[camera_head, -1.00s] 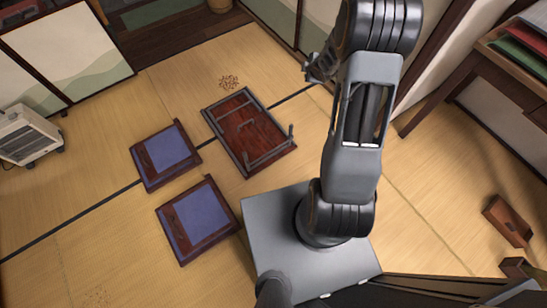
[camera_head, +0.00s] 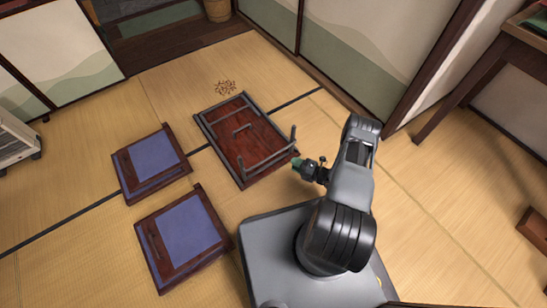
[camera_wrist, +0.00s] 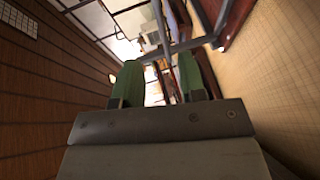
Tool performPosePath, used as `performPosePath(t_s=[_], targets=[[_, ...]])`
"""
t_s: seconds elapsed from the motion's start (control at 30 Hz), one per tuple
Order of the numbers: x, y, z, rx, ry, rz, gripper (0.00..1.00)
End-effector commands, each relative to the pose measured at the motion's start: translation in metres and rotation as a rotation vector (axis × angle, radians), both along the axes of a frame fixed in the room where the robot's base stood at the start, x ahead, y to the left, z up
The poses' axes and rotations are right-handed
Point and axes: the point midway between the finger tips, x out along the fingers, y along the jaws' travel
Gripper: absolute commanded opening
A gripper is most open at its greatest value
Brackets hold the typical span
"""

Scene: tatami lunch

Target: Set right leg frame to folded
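A low dark-red table (camera_head: 257,137) lies upside down on the tatami. The grey leg frame at its near right end (camera_head: 270,158) stands up from the underside. The grey leg frame at the far end (camera_head: 229,108) looks flat against it. My gripper (camera_head: 298,164) is low beside the table's right corner, close to the raised frame. In the wrist view my gripper's green fingers (camera_wrist: 160,82) are apart, with nothing clearly held. A grey bar (camera_wrist: 182,47) of a leg frame crosses just beyond the fingertips. I cannot tell whether they touch it.
Two dark wooden frames with blue cushions, one far (camera_head: 155,163) and one near (camera_head: 187,237), lie left of the table. A heater (camera_head: 15,140) is at the left edge. A wooden desk (camera_head: 482,70) stands right. The tatami (camera_head: 75,165) is clear beyond the cushions.

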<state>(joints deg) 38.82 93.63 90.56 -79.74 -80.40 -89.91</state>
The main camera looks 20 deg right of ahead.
Motion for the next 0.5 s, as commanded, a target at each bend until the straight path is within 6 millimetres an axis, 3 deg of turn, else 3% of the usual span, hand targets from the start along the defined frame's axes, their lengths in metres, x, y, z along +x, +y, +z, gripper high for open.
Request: performPosePath(t_s=[0.5], targets=[[0.069, 0.063, -0.019, -0.001, -0.001, 0.004, 0.38]])
